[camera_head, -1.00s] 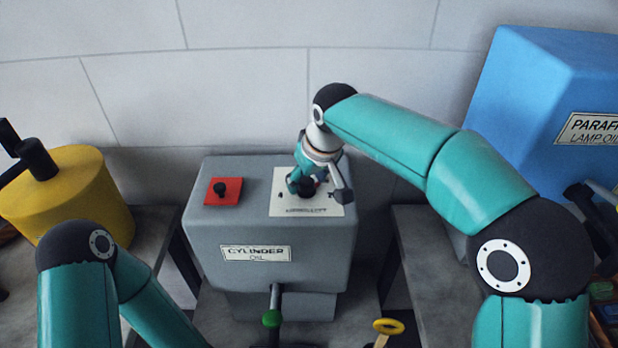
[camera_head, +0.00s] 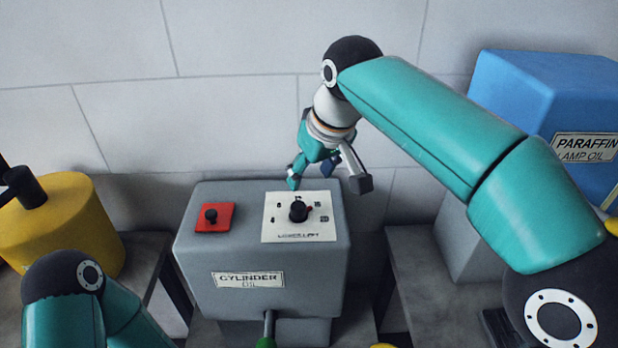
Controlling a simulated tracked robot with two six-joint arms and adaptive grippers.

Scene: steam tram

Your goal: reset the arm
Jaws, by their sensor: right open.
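My right arm reaches in from the right with teal links. Its gripper (camera_head: 328,182) is open and empty, above and behind the top of the grey cylinder oil box (camera_head: 200,265). On that box's top a black knob (camera_head: 298,210) sits on a white dial plate (camera_head: 280,228), apart from the fingers. My left arm shows at the lower left as a teal link and dark joint; its gripper is out of view.
A red panel with a black knob (camera_head: 211,216) is on the box's left. A yellow can (camera_head: 70,225) stands left, and a blue paraffin lamp oil box (camera_head: 520,95) right. A tiled wall (camera_head: 230,110) is behind. A green-ended lever (camera_head: 267,330) sticks out in front.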

